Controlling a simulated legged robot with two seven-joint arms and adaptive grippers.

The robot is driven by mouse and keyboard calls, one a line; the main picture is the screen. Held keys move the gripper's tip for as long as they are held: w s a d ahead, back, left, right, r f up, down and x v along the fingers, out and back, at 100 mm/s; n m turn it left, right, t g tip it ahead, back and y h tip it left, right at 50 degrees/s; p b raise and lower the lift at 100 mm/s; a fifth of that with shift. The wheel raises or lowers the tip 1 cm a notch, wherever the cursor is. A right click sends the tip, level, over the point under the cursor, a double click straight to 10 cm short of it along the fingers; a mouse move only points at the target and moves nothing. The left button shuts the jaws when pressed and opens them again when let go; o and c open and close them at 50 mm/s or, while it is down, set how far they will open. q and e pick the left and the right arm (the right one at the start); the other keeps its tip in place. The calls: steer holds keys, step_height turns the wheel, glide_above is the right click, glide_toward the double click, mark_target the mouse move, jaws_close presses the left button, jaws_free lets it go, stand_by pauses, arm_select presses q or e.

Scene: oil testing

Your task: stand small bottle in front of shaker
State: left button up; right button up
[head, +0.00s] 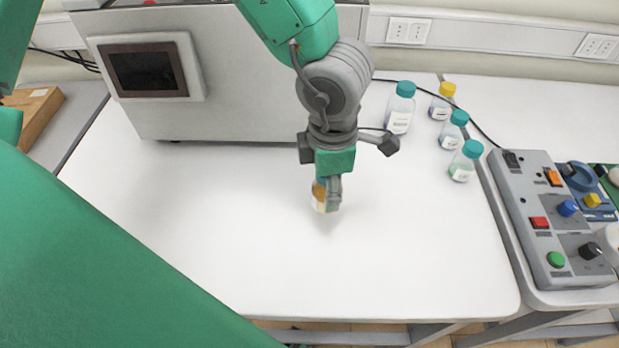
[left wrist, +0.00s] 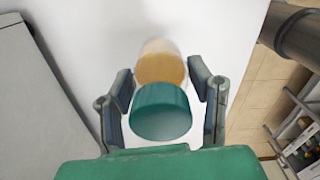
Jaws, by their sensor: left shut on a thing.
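The small bottle (head: 325,198) has orange contents and shows below my left gripper (head: 329,184) in the head view. In the left wrist view the bottle's teal cap (left wrist: 160,112) and orange body (left wrist: 160,69) lie between the two fingers (left wrist: 161,92). My left gripper is shut on the bottle and points down, with the bottle roughly upright. A faint shadow lies by the base; I cannot tell whether it touches the table. The shaker (head: 235,70), a big grey box with a dark screen, stands behind the bottle. My right gripper is not in view.
The white table (head: 240,240) is clear around the bottle, with its front edge nearer me. Several bottles stand back right, among them a large teal-capped one (head: 400,108) and a yellow-capped one (head: 442,102). A grey control box (head: 540,215) is at the right.

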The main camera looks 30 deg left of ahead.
arm_select(q)
steer(key=f, duration=0.5)
steer(key=shift+w+b, duration=0.25)
steer(key=shift+b, duration=0.05)
step_height(320, 180, down, 3)
steer(key=shift+s+b, duration=0.15)
steer(key=shift+b, duration=0.2)
steer(key=shift+f, duration=0.15)
steer(key=o, duration=1.3)
step_height(320, 180, up, 12)
steer(key=shift+r+p, duration=0.1)
steer(key=shift+p, duration=1)
